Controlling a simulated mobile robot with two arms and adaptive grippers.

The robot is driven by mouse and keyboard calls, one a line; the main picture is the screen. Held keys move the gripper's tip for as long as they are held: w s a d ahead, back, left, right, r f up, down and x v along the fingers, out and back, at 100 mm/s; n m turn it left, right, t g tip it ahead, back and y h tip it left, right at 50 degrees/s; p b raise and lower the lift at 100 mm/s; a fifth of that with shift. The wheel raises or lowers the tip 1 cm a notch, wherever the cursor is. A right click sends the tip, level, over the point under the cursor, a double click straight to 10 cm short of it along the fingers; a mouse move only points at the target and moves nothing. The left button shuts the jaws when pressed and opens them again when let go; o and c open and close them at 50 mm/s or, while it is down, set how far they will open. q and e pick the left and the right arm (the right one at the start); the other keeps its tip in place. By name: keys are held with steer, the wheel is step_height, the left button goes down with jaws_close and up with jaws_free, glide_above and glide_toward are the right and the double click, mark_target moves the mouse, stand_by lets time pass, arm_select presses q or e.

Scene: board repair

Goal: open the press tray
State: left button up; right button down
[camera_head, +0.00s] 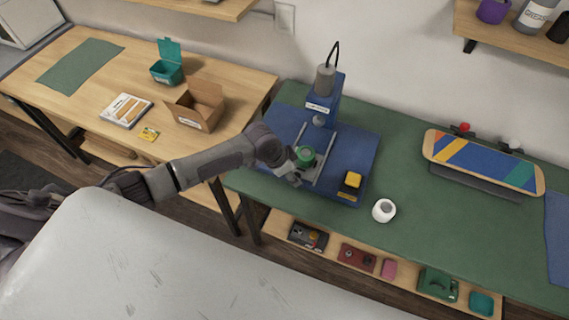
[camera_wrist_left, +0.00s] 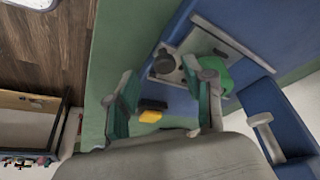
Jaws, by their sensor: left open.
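The blue press (camera_head: 323,100) stands on a blue base plate (camera_head: 358,155) on the green bench. Its metal tray sits between two rails (camera_head: 326,160) at the front of the base, with a round green part (camera_head: 305,155) on it. In the left wrist view the tray plate (camera_wrist_left: 178,74) carries a dark round knob (camera_wrist_left: 165,62) at its near end, and the green part (camera_wrist_left: 216,74) is partly behind a finger. My left gripper (camera_head: 293,178) is open at the tray's front. The knob lies between and beyond its fingertips (camera_wrist_left: 158,74); contact cannot be told. My right gripper is not in view.
A yellow-topped black button box (camera_head: 351,183) stands on the base's front right corner, near my gripper. A white roll (camera_head: 384,210) lies to its right. A striped skateboard deck (camera_head: 482,161) is further right. A cardboard box (camera_head: 197,104) stands on the left table.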

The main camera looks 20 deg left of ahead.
arm_select(q)
steer(key=v, duration=1)
steer(key=shift+s+f, duration=0.1)
